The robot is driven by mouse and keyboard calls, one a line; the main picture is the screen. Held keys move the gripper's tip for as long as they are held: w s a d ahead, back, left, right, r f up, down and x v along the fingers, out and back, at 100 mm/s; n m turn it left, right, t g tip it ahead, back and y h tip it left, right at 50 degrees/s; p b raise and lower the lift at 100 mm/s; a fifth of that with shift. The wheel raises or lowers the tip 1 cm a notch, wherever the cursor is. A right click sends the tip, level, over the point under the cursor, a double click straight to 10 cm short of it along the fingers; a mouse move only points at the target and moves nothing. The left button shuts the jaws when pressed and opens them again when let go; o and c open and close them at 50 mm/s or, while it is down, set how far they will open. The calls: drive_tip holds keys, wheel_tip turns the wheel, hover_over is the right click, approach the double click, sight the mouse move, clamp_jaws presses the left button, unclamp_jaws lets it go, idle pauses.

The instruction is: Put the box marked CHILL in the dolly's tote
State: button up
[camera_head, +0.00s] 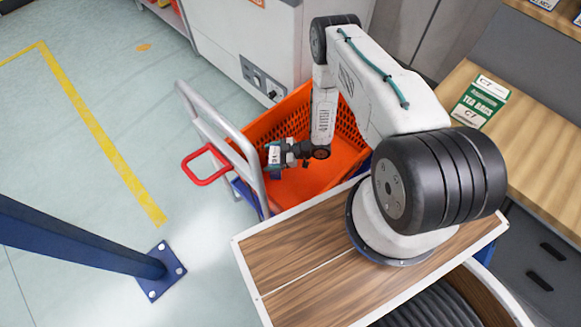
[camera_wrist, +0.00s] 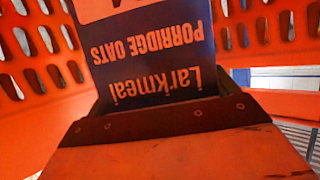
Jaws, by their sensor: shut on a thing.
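The orange tote (camera_head: 345,115) sits on the dolly (camera_head: 222,125), which has a grey push handle. My gripper (camera_head: 284,154) is low inside the tote, near its left side. In the wrist view my gripper is shut on a dark navy box (camera_wrist: 150,62) with an orange panel, printed "Larkmeal PORRIDGE OATS" upside down. The box's outer end is cut off by the frame's top edge. No CHILL mark is readable in either view. The tote's slotted orange walls (camera_wrist: 50,98) surround the box. I cannot tell whether the box touches the tote floor.
A green and white tea bags box (camera_head: 480,102) lies on the wooden counter at the right. A pale machine (camera_head: 250,40) stands behind the tote. A blue post (camera_head: 75,238) rises from the floor at left.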

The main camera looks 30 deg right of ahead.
wheel_tip(320, 180, down, 8)
drive_tip(key=shift+r, duration=0.2)
drive_tip(key=shift+f, duration=0.1)
drive_tip(key=shift+f, duration=0.5)
drive_tip(key=o, duration=1.3)
drive_tip(key=shift+r, duration=0.4)
drive_tip(key=v, duration=0.7)
drive_tip(key=shift+s+d+r, duration=0.1)
drive_tip(key=shift+d+r, duration=0.1)
drive_tip(key=shift+r, duration=0.1)
